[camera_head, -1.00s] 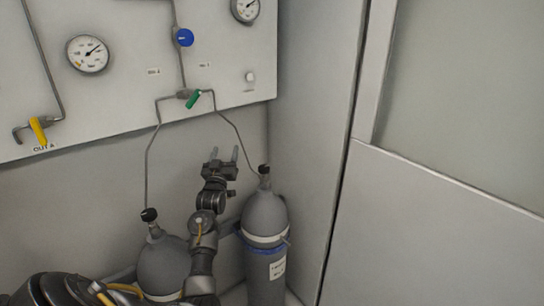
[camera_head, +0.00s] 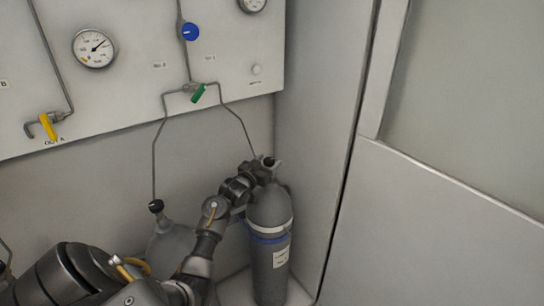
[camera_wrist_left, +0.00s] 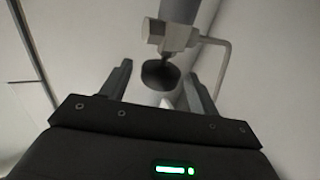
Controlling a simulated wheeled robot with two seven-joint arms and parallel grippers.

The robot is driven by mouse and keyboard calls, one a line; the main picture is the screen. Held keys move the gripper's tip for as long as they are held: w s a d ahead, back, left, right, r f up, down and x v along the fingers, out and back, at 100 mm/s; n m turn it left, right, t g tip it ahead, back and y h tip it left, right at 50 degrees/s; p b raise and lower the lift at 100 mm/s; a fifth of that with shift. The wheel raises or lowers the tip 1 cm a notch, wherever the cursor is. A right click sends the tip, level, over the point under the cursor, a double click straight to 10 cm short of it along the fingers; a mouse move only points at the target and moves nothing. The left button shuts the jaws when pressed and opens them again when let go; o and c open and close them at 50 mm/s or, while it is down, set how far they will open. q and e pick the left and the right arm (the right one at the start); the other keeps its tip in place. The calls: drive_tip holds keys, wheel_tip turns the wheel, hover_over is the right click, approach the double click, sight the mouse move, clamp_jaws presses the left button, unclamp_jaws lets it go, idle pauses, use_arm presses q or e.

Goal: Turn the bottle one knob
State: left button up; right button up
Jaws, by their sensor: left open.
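The right grey gas bottle (camera_head: 268,208) stands in the corner with a white band, a blue strap and a label. Its black round knob (camera_wrist_left: 158,74) shows in the left wrist view, on a metal valve (camera_wrist_left: 172,36) with a bent pipe. My left gripper (camera_head: 267,164) is at the top of this bottle in the head view. In the left wrist view its two fingers are apart, one on each side of the knob, with gaps visible. In the head view the gripper partly hides the valve. My right gripper is not in view.
A second bottle (camera_head: 172,243) with a black knob (camera_head: 156,206) stands to the left, partly behind my arm. The wall panel (camera_head: 120,100) above carries gauges, a blue knob (camera_head: 190,32), a green handle (camera_head: 198,93) and a yellow handle (camera_head: 48,126). Thin pipes run down to the bottles.

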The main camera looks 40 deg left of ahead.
sight(272, 158)
use_arm(q)
drive_tip(key=shift+w+a, duration=0.2)
drive_tip(key=shift+w, duration=1.45)
drive_tip(key=c, duration=1)
drive_tip(key=shift+o, duration=0.2)
drive_tip(key=shift+r+n+y+p, duration=0.1)
drive_tip(key=shift+n+y+p, duration=0.25)
drive_tip(key=shift+y, duration=0.15)
drive_tip(key=shift+a, duration=0.1)
drive_tip(key=o, duration=1)
drive_tip(key=shift+c, duration=0.2)
